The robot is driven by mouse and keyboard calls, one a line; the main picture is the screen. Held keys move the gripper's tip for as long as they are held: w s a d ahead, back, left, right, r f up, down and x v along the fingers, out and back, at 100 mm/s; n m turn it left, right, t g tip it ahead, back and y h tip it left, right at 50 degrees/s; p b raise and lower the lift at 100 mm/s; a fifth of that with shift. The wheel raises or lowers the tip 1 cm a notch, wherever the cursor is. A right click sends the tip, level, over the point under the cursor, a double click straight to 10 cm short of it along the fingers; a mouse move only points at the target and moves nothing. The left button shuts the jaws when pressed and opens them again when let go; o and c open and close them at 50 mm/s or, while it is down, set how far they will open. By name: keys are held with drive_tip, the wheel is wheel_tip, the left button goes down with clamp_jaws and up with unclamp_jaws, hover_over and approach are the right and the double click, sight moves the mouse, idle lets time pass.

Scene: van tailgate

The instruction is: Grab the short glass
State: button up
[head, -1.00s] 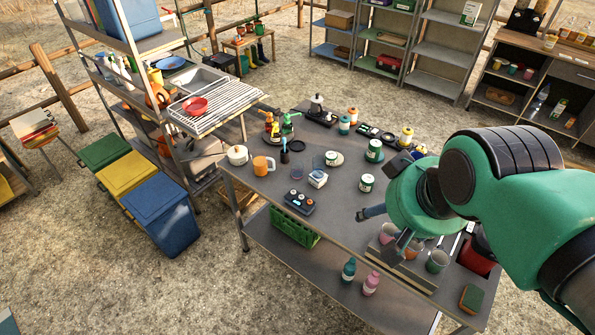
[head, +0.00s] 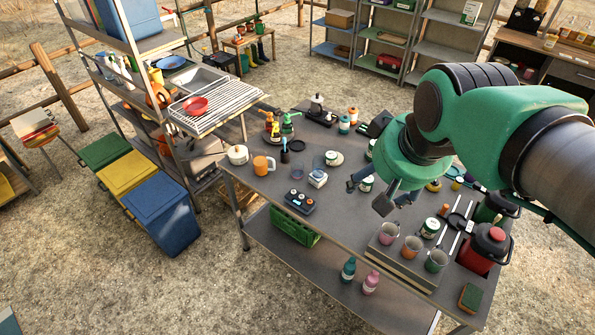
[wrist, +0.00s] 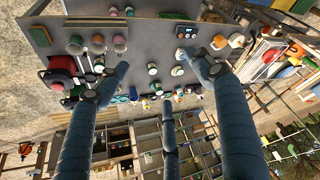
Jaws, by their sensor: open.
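A short clear glass (head: 297,172) stands on the grey table, left of the middle, in the head view. A taller clear glass (head: 318,165) stands just behind it to the right. My gripper (head: 370,194) is open and empty above the table, to the right of the short glass and well apart from it. I cannot pick out the short glass for sure in the wrist view.
A tray (head: 400,271) of cups stands at the front right.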

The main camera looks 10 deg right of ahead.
drive_tip(key=w+a+r+n+g+p, duration=0.1)
drive_tip(key=w+a+n+p, duration=0.1)
drive_tip(key=w, duration=1.3)
drive_tip(key=n+g+p, duration=0.4)
drive_tip(key=n, duration=0.2)
hover_over(297, 161)
drive_tip(key=s, duration=0.3)
wheel_tip(297, 161, down, 35)
drive_tip(key=shift+w+a+r, duration=0.1)
drive_tip(key=shift+r, duration=0.05)
drive_tip(key=shift+f, duration=4.3)
drive_tip(key=shift+f, duration=0.2)
drive_tip(key=shift+w+f, duration=0.1)
drive_tip(key=shift+f, duration=2.3)
